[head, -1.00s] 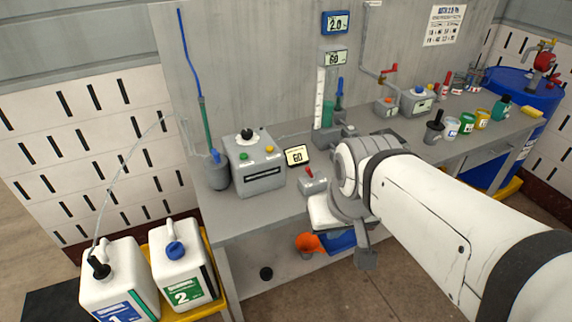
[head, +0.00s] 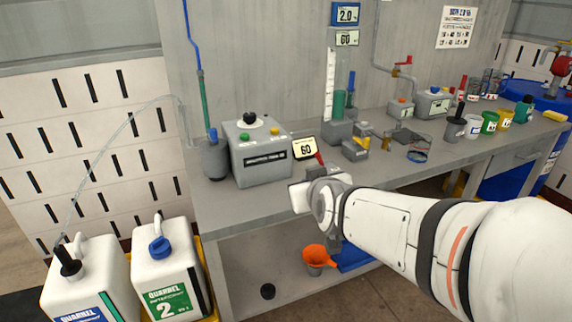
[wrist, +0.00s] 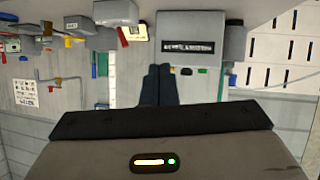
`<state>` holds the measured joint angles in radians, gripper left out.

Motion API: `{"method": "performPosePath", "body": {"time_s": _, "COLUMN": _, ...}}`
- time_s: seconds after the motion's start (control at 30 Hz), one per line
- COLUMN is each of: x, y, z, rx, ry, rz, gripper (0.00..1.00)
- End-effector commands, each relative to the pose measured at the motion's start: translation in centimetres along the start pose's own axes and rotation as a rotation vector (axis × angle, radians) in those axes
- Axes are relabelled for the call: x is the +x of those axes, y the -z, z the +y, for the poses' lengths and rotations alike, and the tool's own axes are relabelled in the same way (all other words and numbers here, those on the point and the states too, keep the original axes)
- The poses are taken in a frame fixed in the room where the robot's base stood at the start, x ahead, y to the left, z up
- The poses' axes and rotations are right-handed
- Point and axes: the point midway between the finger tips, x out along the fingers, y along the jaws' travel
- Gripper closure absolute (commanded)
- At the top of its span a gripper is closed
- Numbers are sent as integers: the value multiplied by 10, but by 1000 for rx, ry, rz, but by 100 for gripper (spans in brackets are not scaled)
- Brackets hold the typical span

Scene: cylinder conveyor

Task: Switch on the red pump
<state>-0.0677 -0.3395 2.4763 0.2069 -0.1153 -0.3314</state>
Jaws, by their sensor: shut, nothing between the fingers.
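My gripper (wrist: 158,70) shows in the wrist view as two dark fingers pressed together, with nothing between them. In the head view its fingers are hidden behind my wrist, over the front edge of the bench. A red device (head: 562,65) sits on the blue drum at the far right, well away from my gripper. Closer by, a red lever (head: 319,158) rises just behind my wrist. It also shows in the wrist view (wrist: 122,38) on a small grey box (wrist: 116,12). I cannot tell which is the red pump.
Cups, including a green one (head: 490,122), line the right bench. White canisters (head: 168,270) stand lower left. An orange funnel (head: 316,257) sits below.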

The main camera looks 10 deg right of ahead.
Motion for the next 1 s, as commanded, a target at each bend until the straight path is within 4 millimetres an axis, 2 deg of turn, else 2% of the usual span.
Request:
{"method": "performPosePath", "body": {"time_s": 0.03, "x": 22, "y": -20, "z": -13, "rx": -22, "ry": 24, "rz": 71, "gripper": 100}}
{"method": "performPosePath", "body": {"time_s": 0.1, "x": 38, "y": -26, "z": -11, "rx": -42, "ry": -25, "rz": 153, "gripper": 100}}
{"method": "performPosePath", "body": {"time_s": 0.3, "x": 74, "y": -50, "z": -2, "rx": -98, "ry": -191, "rz": 357, "gripper": 100}}
{"method": "performPosePath", "body": {"time_s": 0.4, "x": 85, "y": -63, "z": 3, "rx": -125, "ry": -284, "rz": 440, "gripper": 100}}
{"method": "performPosePath", "body": {"time_s": 0.67, "x": 92, "y": -82, "z": 14, "rx": -176, "ry": -459, "rz": 560, "gripper": 100}}
{"method": "performPosePath", "body": {"time_s": 1.0, "x": 90, "y": -80, "z": 16, "rx": -187, "ry": -492, "rz": 581, "gripper": 100}}
